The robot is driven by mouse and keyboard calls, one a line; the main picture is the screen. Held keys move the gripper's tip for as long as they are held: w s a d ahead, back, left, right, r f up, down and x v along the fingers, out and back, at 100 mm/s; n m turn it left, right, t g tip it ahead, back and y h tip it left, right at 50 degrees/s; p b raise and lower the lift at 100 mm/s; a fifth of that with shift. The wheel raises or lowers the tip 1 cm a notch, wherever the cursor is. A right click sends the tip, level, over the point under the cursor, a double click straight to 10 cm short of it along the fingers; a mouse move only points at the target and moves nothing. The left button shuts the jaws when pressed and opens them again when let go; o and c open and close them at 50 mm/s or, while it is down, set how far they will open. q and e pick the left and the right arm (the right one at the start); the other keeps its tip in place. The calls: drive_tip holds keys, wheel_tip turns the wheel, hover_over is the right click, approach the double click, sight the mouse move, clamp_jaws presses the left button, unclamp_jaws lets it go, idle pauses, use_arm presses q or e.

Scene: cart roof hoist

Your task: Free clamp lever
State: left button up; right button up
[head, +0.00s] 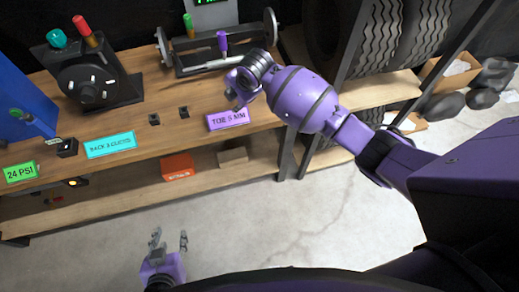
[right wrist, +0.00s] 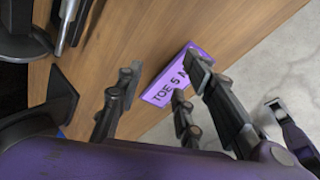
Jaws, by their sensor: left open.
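On the bench fixture (head: 215,55), a horizontal bar between two discs, stand a lever with a purple knob (head: 222,40) and one with a green knob (head: 188,22). I cannot tell for sure which is the clamp lever. A metal rod (right wrist: 68,22) shows at the top left of the right wrist view. My right gripper (head: 237,88) is over the bench front, just in front of the fixture and above the purple "TOE 5 MM" label (head: 228,119). In the right wrist view its fingers (right wrist: 160,85) are apart and empty. My left gripper (head: 170,240) is open and empty, low over the floor.
A black device (head: 95,80) with teal and red knobs stands on the bench at left, near a blue panel (head: 22,100). A red box (head: 177,166) and a brown block (head: 233,156) sit on the lower shelf. Tires (head: 385,40) stand at right. The floor in front is clear.

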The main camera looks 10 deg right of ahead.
drive_tip(key=s+f+m+t, duration=0.1)
drive_tip(key=m, duration=0.1)
drive_tip(key=s+a+f+m+y, duration=0.1)
drive_tip(key=s+m, duration=0.1)
drive_tip(key=m, duration=0.1)
drive_tip(key=s+f+m+t+y, duration=0.1)
drive_tip(key=m, duration=0.1)
drive_tip(key=shift+s+a+m+t, duration=0.3)
drive_tip(key=shift+s+a, duration=0.1)
drive_tip(key=s+d+f+m+t, duration=0.1)
drive_tip(key=s+d+f+m, duration=0.1)
drive_tip(key=s+m, duration=0.2)
drive_tip(key=s+d+f+m+t, duration=0.1)
drive_tip(key=s+d+f+m, duration=0.1)
drive_tip(key=s+m, duration=0.3)
drive_tip(key=shift+s+d+f, duration=0.2)
drive_tip(key=shift+s+d, duration=0.25)
drive_tip(key=shift+s, duration=0.75)
drive_tip(key=shift+c, duration=0.3)
